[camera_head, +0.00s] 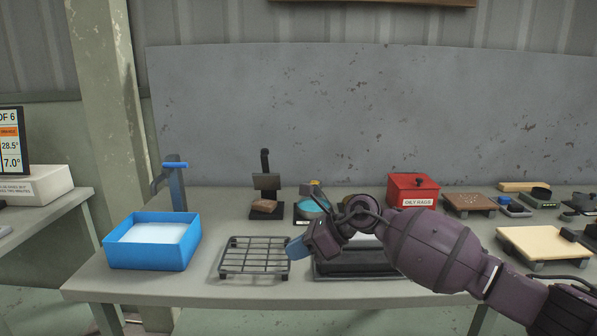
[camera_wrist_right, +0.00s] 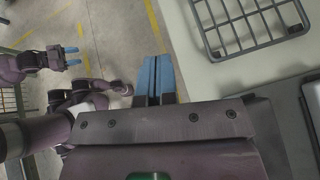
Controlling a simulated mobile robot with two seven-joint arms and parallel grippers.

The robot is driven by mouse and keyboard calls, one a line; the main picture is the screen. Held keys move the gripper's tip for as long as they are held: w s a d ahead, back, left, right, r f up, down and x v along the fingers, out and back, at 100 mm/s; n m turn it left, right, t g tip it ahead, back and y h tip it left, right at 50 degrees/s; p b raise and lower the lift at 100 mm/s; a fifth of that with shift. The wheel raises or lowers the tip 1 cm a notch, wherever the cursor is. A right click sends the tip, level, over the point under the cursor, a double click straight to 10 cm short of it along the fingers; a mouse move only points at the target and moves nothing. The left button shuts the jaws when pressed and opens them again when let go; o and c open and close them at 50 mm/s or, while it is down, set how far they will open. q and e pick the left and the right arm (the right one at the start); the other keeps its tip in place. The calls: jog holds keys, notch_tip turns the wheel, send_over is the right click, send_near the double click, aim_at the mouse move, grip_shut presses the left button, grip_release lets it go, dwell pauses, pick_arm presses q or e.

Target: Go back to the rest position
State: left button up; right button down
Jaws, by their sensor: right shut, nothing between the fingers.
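My right gripper (camera_head: 296,246) comes in from the right in the head view, low over the table's front part, just right of the wire rack. Its blue fingers (camera_wrist_right: 155,78) are together and empty in the right wrist view, pointing past the table edge over the floor. My left gripper (camera_wrist_right: 72,56) does not show in the head view. In the right wrist view it is at the upper left, away from the table, with two blue fingers apart and nothing seen between them.
The table (camera_head: 200,288) holds a blue basin (camera_head: 150,257) below a tap (camera_head: 176,185), a wire rack (camera_head: 254,256), a dark tray (camera_head: 350,268) partly behind my right arm, a red box (camera_head: 412,190) and a pale board (camera_head: 545,243). Open floor (camera_wrist_right: 110,20) lies before the table.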

jog(key=s+a+r+m+t+y, duration=0.2)
jog(key=a+r+m+t+y, duration=0.2)
jog(key=r+m+y, duration=0.65)
jog(key=s+d+f+m+t+h+p, duration=0.1)
jog(key=s+d+f+m+t+h, duration=0.45)
jog(key=m, duration=0.55)
jog(key=s+d+f+m+t+h, duration=0.2)
jog(key=d+f+m+h, duration=0.5)
jog(key=m, duration=0.4)
jog(key=s+d+f+m+t+h+p, duration=0.1)
jog(key=s+d+f+m+t+h, duration=0.25)
jog(key=d+f+m, duration=0.6)
pick_arm(q)
notch_tip(320, 180, up, 2)
jog(key=shift+w+a+r+p, duration=0.1)
jog(key=shift+a+r+p, duration=0.1)
jog(key=shift+p, duration=0.35)
pick_arm(e)
jog(key=s+d+f+m+g+h, duration=0.1)
jog(key=s+d+f+m+h, duration=0.1)
jog(key=s+f, duration=0.3)
jog(key=s+d+f+m+g+h, duration=0.1)
jog(key=s+d+f+m+g, duration=0.1)
jog(key=s, duration=1)
jog(key=s+d+f+m+g+h, duration=0.2)
jog(key=s+d+f+m, duration=0.2)
jog(key=s+f, duration=0.4)
jog(key=shift+s+d+f+h, duration=0.4)
jog(key=shift+s+d, duration=0.1)
jog(key=shift+d, duration=0.3)
